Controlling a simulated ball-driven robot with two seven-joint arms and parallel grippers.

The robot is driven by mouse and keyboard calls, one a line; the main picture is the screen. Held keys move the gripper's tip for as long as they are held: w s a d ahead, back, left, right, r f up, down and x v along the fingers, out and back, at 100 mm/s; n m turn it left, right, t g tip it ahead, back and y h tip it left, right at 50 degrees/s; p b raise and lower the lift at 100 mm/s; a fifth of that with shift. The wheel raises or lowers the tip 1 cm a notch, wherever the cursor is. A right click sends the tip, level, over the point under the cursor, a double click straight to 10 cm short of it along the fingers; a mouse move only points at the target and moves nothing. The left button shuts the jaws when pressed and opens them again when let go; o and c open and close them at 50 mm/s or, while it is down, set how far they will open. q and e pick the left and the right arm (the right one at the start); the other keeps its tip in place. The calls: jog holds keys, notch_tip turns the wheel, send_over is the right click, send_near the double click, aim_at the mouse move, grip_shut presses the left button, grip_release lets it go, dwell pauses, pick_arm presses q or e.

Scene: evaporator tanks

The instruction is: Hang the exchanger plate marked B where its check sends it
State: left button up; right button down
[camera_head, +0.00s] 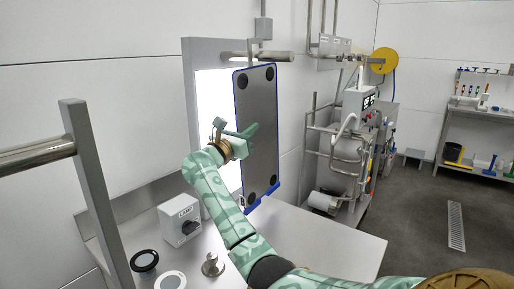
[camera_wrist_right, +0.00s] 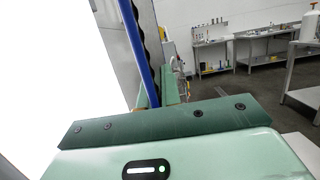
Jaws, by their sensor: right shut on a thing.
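An exchanger plate (camera_head: 258,130), grey with a blue edge and dark round corner ports, stands upright in front of a bright light panel (camera_head: 207,110). Its top is at a short horizontal bar (camera_head: 275,57); I cannot tell whether it hangs on it. My right gripper (camera_head: 238,131) is shut on the plate's left edge, at about mid-height. In the right wrist view the plate's blue edge (camera_wrist_right: 142,55) runs down between the green fingers (camera_wrist_right: 160,112). My left gripper is not in view.
A grey lamp box (camera_head: 180,222) with a black knob stands on the steel table (camera_head: 335,245). A black ring (camera_head: 145,261), a pale ring (camera_head: 171,281) and a metal knob piece (camera_head: 212,265) lie nearby. A post with a rail (camera_head: 95,180) stands at left. The table's right side is clear.

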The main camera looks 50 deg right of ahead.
jog(key=a+p, duration=0.1)
jog(key=a, duration=0.5)
jog(key=shift+s+r, duration=0.15)
jog(key=shift+s, duration=0.15)
jog(key=shift+a, duration=0.1)
dwell(0.4)
jog(key=s+a, duration=0.1)
jog(key=a, duration=1.3)
jog(key=shift+s+f+b, duration=0.15)
jog(key=shift+f+b, duration=0.2)
jog(key=shift+b, duration=0.1)
jog(key=shift+d, duration=0.1)
